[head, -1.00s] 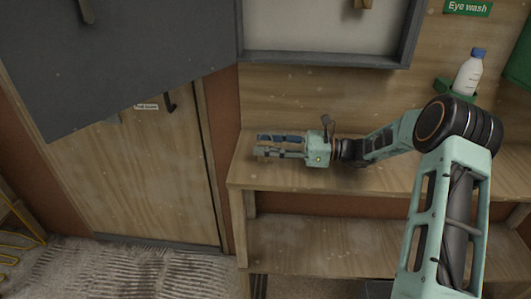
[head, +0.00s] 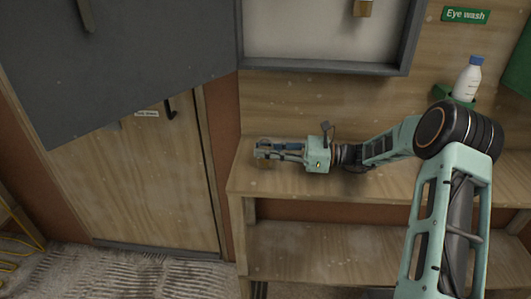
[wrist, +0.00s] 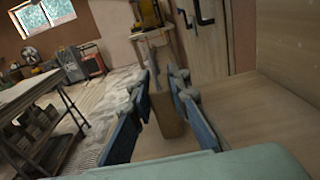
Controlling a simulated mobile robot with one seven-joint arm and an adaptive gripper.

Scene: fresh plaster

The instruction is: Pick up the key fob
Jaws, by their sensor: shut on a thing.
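My gripper (head: 262,150) reaches left over the wooden bench top in the head view, low and near the bench's left end. In the wrist view, its blue-grey fingers (wrist: 160,85) stand on both sides of a small brown block-like thing (wrist: 168,117), which I take to be the key fob. The fingers are shut on it. In the head view the fob is mostly hidden by the fingers and too small to make out. I cannot tell whether it still touches the bench.
The bench top (head: 420,178) has clear room in front of the arm. A white bottle with a blue cap (head: 467,78) stands in a green holder on the back wall. A grey-framed board (head: 325,66) hangs above the bench. A wooden door (head: 150,185) is to the left.

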